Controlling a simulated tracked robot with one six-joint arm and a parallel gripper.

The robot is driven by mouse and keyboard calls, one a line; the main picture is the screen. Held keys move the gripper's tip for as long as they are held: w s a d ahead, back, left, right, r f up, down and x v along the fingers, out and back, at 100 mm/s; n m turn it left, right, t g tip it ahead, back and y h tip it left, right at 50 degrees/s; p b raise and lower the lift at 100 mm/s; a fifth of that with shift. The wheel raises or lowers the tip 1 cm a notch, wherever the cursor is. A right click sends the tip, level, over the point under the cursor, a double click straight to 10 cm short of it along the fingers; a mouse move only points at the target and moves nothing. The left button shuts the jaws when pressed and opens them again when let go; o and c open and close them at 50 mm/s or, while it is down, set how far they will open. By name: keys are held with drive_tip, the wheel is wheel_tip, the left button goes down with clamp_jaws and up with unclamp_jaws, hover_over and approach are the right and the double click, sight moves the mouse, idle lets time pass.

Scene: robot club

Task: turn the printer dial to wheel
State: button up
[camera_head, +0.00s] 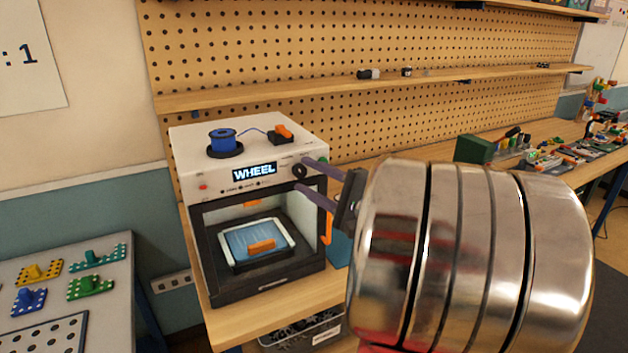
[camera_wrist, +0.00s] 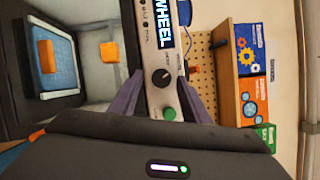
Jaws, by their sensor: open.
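The printer (camera_head: 184,158) is a white box with a dark open front, standing on a wooden bench. Its display (camera_head: 255,171) reads "WHEEL"; the same word shows sideways in the wrist view (camera_wrist: 184,22). The black dial (camera_head: 299,171) is right of the display, and it also shows in the wrist view (camera_wrist: 161,77). My gripper (camera_head: 302,173) is open, with its two purple fingers reaching toward the panel, one on each side of the dial. I cannot tell whether the fingers touch it.
A green button (camera_wrist: 170,113) sits close to the dial, near the fingers. A blue spool (camera_head: 222,138) stands on the printer's top. The printer chamber holds a plate with an orange part (camera_head: 261,246). A pegboard with a wooden shelf (camera_head: 380,82) is behind.

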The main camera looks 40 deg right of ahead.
drive_tip(key=s+d+f, duration=0.1)
drive_tip(key=s, duration=1.2)
drive_tip(key=shift+s+d+f, duration=0.15)
drive_tip(key=shift+s+f, duration=0.1)
drive_tip(key=shift+s, duration=0.1)
idle(0.4)
